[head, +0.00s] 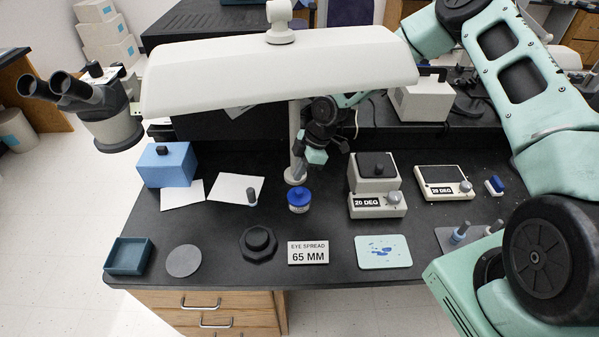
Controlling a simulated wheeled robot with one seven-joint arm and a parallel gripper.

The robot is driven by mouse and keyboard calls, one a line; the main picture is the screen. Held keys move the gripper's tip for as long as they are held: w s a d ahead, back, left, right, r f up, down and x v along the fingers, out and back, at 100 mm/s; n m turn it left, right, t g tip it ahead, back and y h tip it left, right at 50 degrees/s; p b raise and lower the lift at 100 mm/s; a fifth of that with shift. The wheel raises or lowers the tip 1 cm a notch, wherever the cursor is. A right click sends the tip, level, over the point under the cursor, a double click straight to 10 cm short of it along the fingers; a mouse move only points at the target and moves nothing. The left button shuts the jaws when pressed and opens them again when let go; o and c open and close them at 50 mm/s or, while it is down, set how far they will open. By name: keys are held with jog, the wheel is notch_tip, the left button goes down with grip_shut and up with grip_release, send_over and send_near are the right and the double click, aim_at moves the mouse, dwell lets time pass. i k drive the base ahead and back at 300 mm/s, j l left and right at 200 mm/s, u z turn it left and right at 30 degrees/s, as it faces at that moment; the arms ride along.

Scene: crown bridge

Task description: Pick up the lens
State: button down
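No thing in the head view is plainly a lens. A flat grey disc (183,260) lies on the black bench top (215,225) near its front left, and a black knob-like round piece (258,243) on a wide dark base stands to its right. I cannot tell whether either one is the lens. My gripper (316,155) hangs above the bench at the back middle, behind the blue-capped jar (298,200). It is apart from the disc and the black piece. It is small and dark here, and its fingers are not clear.
A long pale lamp (280,75) on a post spans the back of the bench. A microscope head (105,105) juts out at left. A teal tray (128,256), an "EYE SPREAD 65 MM" sign (308,252) and a pale stained mat (383,252) line the front. Instruments marked "20 DEG" (377,190) stand right.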

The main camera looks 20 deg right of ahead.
aim_at(256, 238)
jog(key=k, duration=1)
